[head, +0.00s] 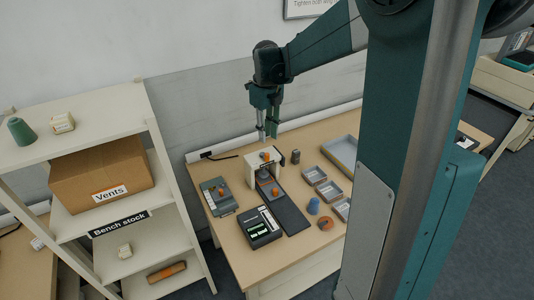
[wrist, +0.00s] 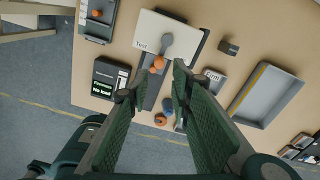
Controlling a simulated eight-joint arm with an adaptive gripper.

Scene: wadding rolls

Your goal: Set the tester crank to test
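The tester is a white-topped stand (head: 252,168) on the bench. In the wrist view its pale top plate (wrist: 143,25) carries a printed "Test" label (wrist: 142,45) at its left. A grey crank (wrist: 167,42) with an orange knob (wrist: 158,62) lies on the plate, its arm angled down and slightly left. A second orange piece shows just below that knob. My gripper (head: 268,136) hangs pointing down above the tester, apart from it. In the wrist view my gripper (wrist: 158,84) is open and empty, its fingers just below the crank knob in the picture.
A display unit (head: 260,227) reading "No load" (wrist: 109,80) stands by the tester. A grey device (head: 217,197) with an orange knob is at left. Small trays (head: 328,191), a large tray (head: 340,152) and a blue cup-like piece (head: 313,206) lie right. Shelving (head: 150,120) stands left of the bench.

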